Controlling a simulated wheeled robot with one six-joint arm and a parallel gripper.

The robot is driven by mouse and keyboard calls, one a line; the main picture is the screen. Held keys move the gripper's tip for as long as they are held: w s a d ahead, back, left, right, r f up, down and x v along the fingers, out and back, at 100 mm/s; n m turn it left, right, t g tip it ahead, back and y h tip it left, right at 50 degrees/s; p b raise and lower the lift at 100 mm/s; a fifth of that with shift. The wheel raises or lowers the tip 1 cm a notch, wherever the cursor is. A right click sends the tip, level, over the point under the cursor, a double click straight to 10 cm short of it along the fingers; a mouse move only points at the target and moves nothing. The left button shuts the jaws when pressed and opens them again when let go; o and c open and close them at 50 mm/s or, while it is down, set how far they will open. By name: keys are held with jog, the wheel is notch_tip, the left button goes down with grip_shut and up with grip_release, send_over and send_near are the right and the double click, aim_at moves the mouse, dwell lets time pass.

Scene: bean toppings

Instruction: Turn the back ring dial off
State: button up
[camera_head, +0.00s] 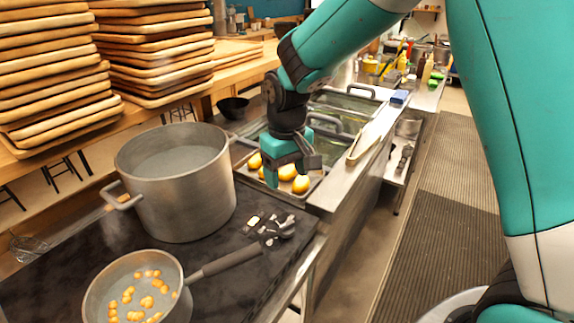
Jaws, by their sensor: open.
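A cluster of small black dials (280,230) sits on the dark stovetop (225,265), at its right side between the big pot and the pan handle. I cannot tell which one is the back ring dial, or how it is turned. A small light-coloured panel (253,220) lies beside them. My gripper (290,178) points down above the tray of yellow-orange items, behind and above the dials. It is open, holds nothing that I can see, and is apart from the dials.
A large steel pot (176,180) stands at the back of the stovetop. A frying pan (105,277) with chickpea-like beans is in front, its handle (225,259) reaching towards the dials. A metal tray (316,187) holds several round yellow items. Wooden boards (45,65) are stacked behind.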

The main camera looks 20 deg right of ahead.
jog(key=shift+r, duration=1.35)
jog(key=s+a+r+n+y, duration=0.2)
jog(key=s+r, duration=0.1)
jog(key=s, duration=0.9)
jog(key=s+a+r+n+y, duration=0.2)
jog(key=s+r, duration=0.2)
jog(key=s, duration=0.8)
jog(key=shift+s+a, duration=0.25)
jog(key=shift+s, duration=0.05)
